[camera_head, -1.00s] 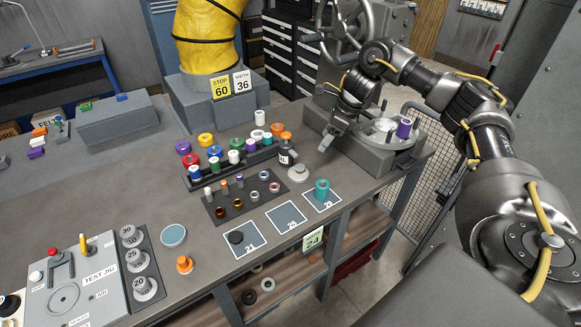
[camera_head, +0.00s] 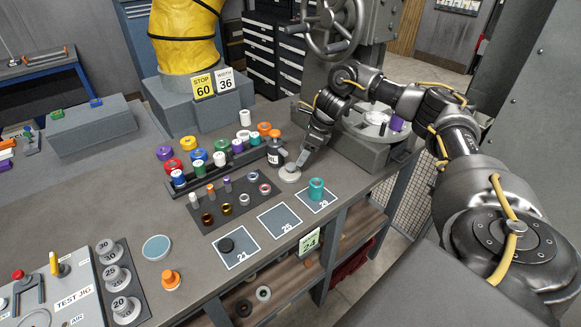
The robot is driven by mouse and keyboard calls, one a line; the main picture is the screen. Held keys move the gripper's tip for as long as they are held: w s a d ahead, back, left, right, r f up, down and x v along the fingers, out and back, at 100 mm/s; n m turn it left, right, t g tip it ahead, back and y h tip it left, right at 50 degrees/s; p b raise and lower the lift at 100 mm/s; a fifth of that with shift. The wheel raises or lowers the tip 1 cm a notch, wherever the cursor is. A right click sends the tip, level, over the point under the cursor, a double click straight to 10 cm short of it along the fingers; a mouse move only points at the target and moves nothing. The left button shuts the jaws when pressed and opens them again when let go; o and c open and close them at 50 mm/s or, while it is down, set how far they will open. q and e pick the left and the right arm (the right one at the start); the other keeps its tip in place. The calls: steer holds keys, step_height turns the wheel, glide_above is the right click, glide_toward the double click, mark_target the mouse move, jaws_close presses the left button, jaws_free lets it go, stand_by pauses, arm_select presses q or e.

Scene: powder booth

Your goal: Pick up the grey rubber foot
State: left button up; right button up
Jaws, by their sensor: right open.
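The grey rubber foot (camera_head: 289,175), a low round light-grey piece, appears to be the one on the bench beside the dark bottle. My right gripper (camera_head: 298,167) points down at it from above and behind, with its fingertips at or just over its top. The gripper is open; its fingers partly cover the foot's far side, and I cannot tell whether they touch it. My left gripper is not in view.
A dark bottle (camera_head: 276,156) stands close to the left of the gripper. A teal cylinder (camera_head: 316,189) stands on square 29 in front. A dark tray (camera_head: 232,204) holds small rings and pegs. A machine with a handwheel (camera_head: 333,27) stands behind.

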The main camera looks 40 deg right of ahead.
mark_target(292, 165)
steer(key=shift+w+a+f, duration=0.15)
steer(key=shift+w+f, duration=0.1)
steer(key=shift+f, duration=0.25)
steer(key=shift+a+f+p, duration=0.1)
steer(key=shift+a+p, duration=0.2)
steer(key=shift+p, duration=0.05)
steer(key=x, duration=0.1)
steer(key=p+x, duration=0.1)
steer(key=x, duration=0.1)
steer(key=shift+w+a+f+p, duration=0.2)
steer(key=shift+w+a+p, duration=0.15)
steer(key=shift+p, duration=0.05)
steer(key=shift+w+f, duration=0.15)
steer(key=shift+f, duration=0.35)
steer(key=c, duration=1.1)
steer(key=shift+o, duration=0.2)
steer(key=shift+r, duration=0.15)
